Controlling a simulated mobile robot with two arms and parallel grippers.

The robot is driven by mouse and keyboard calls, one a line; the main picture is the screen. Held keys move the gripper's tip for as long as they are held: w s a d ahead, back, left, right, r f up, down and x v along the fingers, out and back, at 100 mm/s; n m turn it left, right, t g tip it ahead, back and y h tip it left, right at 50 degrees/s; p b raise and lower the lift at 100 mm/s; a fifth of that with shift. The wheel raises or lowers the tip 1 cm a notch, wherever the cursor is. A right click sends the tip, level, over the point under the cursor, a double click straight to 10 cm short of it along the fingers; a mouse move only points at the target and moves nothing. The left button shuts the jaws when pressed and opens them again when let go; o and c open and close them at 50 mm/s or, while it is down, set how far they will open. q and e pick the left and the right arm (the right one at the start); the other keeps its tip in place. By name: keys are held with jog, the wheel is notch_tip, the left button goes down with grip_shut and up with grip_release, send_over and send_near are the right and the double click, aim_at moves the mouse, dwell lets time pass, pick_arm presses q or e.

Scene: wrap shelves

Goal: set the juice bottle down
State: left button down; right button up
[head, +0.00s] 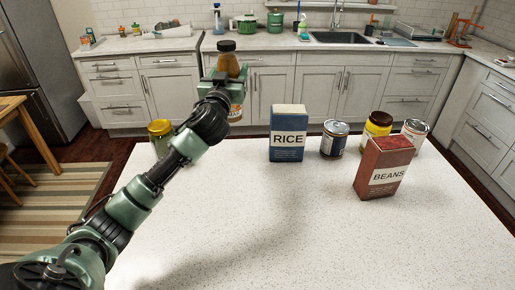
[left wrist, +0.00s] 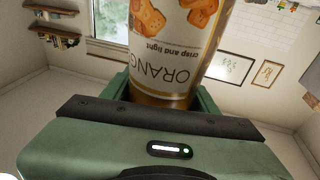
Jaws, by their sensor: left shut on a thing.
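The juice bottle (head: 228,64) has a dark cap and an amber body, and stands roughly upright in my left gripper (head: 226,82) at the end of the outstretched arm. The gripper is shut around it; gripper and wrist hide its middle. Its lower part shows below the gripper, near the far edge of the white speckled counter (head: 250,215); I cannot tell whether its base touches anything. In the left wrist view the bottle's label (left wrist: 175,60) fills the gap between the fingers, with "ORANG" upside down. My right gripper is not in view.
A yellow-lidded jar (head: 160,128) stands left of my forearm. The counter's near middle is clear.

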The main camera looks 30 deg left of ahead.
aim_at(233, 111)
pick_arm(q)
notch_tip(233, 111, down, 13)
jog(key=shift+s+f, duration=0.1)
jog(key=shift+s, duration=0.05)
notch_tip(233, 111, down, 5)
jog(key=shift+f, duration=0.1)
jog(key=shift+b, duration=0.3)
jog(key=shift+f, duration=0.1)
jog(key=shift+c, duration=2.4)
grip_release()
jog(key=shift+o, duration=0.3)
jog(key=shift+d, duration=0.1)
